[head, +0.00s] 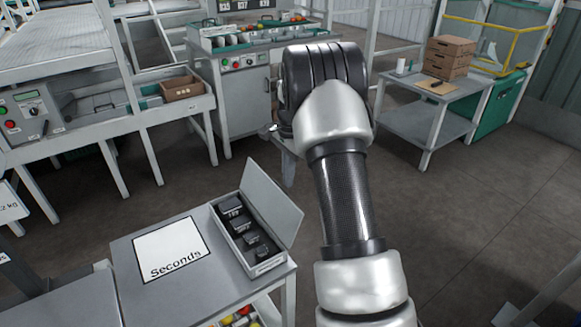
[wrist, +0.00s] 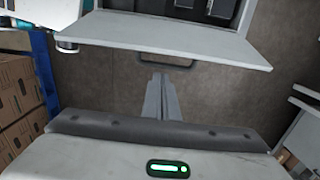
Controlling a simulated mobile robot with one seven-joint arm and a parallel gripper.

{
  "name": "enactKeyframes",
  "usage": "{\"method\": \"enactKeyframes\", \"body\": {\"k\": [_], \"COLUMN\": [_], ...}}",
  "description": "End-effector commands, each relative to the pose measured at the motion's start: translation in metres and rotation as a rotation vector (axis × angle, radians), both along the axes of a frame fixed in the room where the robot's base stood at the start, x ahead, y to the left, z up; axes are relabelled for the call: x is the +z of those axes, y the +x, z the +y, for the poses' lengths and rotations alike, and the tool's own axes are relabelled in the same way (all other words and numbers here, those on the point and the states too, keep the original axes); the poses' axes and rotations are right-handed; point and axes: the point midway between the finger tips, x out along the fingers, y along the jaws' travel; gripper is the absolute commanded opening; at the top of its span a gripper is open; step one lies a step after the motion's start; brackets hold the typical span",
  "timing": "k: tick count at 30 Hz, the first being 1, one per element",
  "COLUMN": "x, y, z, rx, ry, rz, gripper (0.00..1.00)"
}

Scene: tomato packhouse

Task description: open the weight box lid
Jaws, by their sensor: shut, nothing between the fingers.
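The weight box (head: 267,267) sits on the grey bench at lower centre in the head view. Its grey lid (head: 272,203) stands open, tilted up and outward along the box's right side. Several dark weights (head: 241,224) show inside the box. In the wrist view the lid (wrist: 185,40) spans the upper middle, with a dark handle (wrist: 167,62) on its edge. My gripper's fingers (wrist: 161,98) are together and empty, just below the handle in that picture and apart from the lid. In the head view my gripper (head: 289,170) shows partly beyond the lid, below my arm.
A white "Seconds" sheet (head: 172,249) lies left of the box on the bench (head: 125,262). A control cabinet (head: 247,105) and a side table (head: 425,90) with cardboard boxes (head: 448,57) stand behind. The floor (head: 470,220) at right is clear.

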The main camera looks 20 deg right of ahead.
Motion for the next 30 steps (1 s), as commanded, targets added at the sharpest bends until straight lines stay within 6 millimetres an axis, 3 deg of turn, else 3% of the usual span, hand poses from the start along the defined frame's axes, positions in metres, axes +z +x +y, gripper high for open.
{"method": "enactKeyframes", "body": {"k": [6, 20, 30], "x": [0.013, 0.016, 0.025], "y": [-0.003, -0.004, -0.010], "z": [0.024, 0.030, 0.061], "rx": [0.005, 0.005, 0.013], "ry": [-0.001, -0.004, -0.206], "rz": [-0.007, -0.007, -0.042], "gripper": [0.00, 0.00, 0.00]}}
